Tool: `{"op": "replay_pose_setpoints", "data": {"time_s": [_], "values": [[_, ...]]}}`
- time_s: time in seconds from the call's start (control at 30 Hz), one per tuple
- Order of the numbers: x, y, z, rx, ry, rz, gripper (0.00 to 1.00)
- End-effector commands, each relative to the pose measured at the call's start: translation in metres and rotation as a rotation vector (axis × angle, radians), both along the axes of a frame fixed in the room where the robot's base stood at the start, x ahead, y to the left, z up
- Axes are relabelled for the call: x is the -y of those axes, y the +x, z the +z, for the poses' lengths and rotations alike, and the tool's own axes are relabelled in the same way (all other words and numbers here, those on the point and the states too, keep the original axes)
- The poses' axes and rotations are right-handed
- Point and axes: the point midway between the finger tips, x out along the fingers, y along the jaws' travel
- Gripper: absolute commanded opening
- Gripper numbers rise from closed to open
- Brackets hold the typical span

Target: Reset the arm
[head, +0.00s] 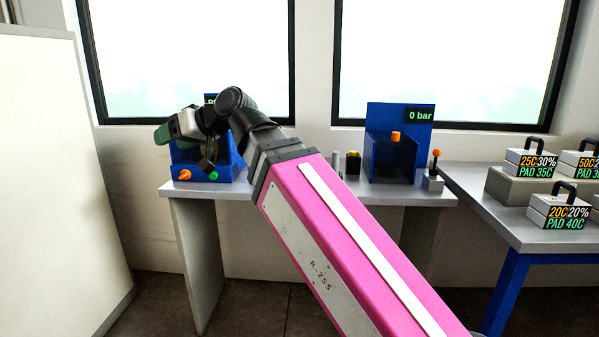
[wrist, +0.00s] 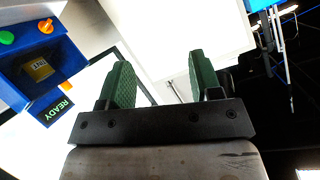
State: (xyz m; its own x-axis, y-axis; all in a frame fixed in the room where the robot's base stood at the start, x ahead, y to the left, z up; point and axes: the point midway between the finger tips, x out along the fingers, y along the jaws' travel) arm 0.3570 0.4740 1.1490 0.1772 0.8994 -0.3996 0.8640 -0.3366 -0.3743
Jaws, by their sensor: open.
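My pink arm reaches from the bottom right of the head view to the left bench. My gripper (head: 163,134) is beside and in front of the left blue machine (head: 228,171), up off the bench top. The wrist view shows its two green ribbed fingers (wrist: 161,80) spread apart with nothing between them. My wrist hides part of the left machine and most of its display. The wrist view shows the same blue machine (wrist: 60,60) at the left, with a READY display (wrist: 56,111), a yellow-labelled block (wrist: 38,69) inside, and green and orange knobs.
A grey bench (head: 325,192) carries a second blue machine (head: 400,112) reading 0 bar and an orange-topped lever (head: 435,170). A right table (head: 490,215) holds several labelled boxes with handles, one being a 20C 20% box (head: 557,211). A white panel (head: 45,170) stands left.

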Motion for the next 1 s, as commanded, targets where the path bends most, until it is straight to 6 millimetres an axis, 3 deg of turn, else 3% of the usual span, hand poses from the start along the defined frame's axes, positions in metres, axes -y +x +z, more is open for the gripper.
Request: {"op": "replay_pose_setpoints", "data": {"time_s": [0.27, 0.57, 0.77, 1.0], "values": [[0.01, 0.022, -0.026, -0.022, -0.043, -0.045, 0.58], [0.033, 0.06, -0.074, -0.066, -0.121, -0.126, 0.58], [0.067, 0.1, -0.134, -0.122, -0.216, -0.223, 0.58], [0.129, 0.146, -0.22, -0.213, -0.35, -0.359, 0.58]]}}
